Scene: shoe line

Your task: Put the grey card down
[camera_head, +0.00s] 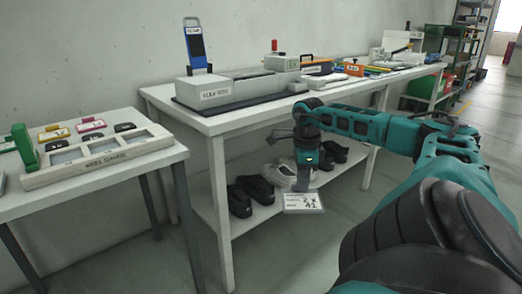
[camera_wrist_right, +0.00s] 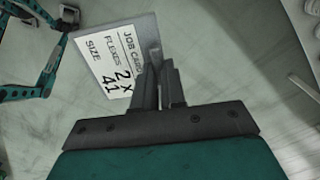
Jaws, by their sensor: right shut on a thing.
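The grey card (camera_head: 303,201) hangs below my right gripper (camera_head: 304,184), in front of the lower shelf of the long table. In the right wrist view the grey card (camera_wrist_right: 148,32) carries a white label reading "JOB CARD", "FLEXES 2 x" and "SIZE 41". My right gripper is shut on the card's edge, and its fingers (camera_wrist_right: 158,75) cover part of it. The card is held in the air, with grey floor behind it. My left gripper is not in view.
The long white table (camera_head: 210,122) bears a flexing machine (camera_head: 232,88) and several tools. Dark and light shoes (camera_head: 258,188) stand on its lower shelf. A smaller table (camera_head: 60,198) at left holds a tray (camera_head: 100,163) with compartments. Clear floor lies in front.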

